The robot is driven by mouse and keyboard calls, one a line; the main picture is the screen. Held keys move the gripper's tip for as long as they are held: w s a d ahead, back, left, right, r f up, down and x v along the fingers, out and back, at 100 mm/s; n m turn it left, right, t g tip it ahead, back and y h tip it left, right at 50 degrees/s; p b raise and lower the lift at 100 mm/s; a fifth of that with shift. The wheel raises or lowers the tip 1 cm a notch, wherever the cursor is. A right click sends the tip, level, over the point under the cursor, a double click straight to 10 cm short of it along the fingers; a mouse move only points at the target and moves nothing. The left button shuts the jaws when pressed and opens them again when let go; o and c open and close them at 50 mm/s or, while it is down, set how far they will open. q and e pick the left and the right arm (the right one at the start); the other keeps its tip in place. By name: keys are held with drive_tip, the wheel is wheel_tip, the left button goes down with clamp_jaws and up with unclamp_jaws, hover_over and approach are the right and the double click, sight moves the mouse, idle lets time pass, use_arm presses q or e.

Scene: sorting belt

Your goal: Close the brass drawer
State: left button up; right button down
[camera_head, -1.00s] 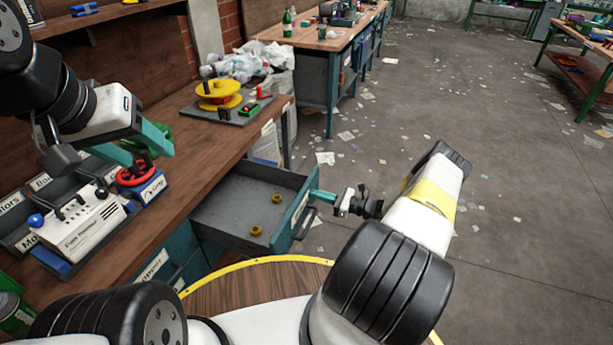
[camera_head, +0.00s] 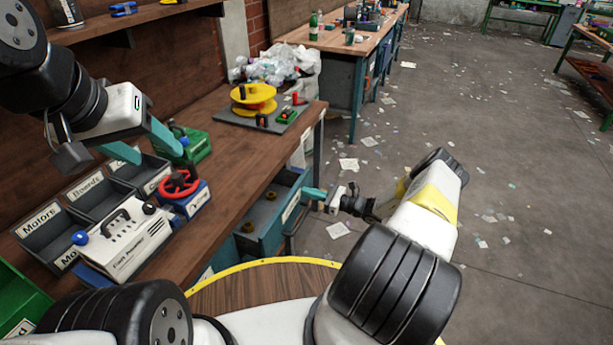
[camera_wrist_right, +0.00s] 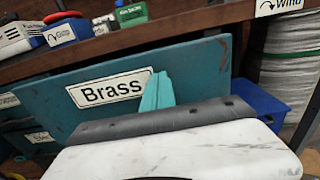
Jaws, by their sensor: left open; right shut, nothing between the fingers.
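The brass drawer (camera_head: 289,209) is teal and stands partly open under the right edge of the wooden workbench. Two brass-coloured pieces (camera_head: 248,227) lie in it. In the right wrist view its front panel (camera_wrist_right: 205,70) bears a "Brass" label (camera_wrist_right: 108,89). My right gripper (camera_head: 311,195) is shut and empty, its teal fingertips at the outer face of the drawer front; the right wrist view also shows them (camera_wrist_right: 157,92) just right of the label. Exact contact is hard to tell. My left gripper (camera_head: 146,147) is open and empty above the workbench, away from the drawer.
The workbench (camera_head: 240,165) holds labelled bins (camera_head: 45,230), a white fume device (camera_head: 125,240), a red wheel (camera_head: 180,184) and a yellow spool (camera_head: 254,98). White bags (camera_head: 290,65) stand behind. The floor to the right is open, with scattered paper.

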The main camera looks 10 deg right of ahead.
drive_tip(key=x, duration=1)
drive_tip(key=shift+a, duration=0.25)
drive_tip(key=shift+w+a+r, duration=0.1)
drive_tip(key=shift+w, duration=0.1)
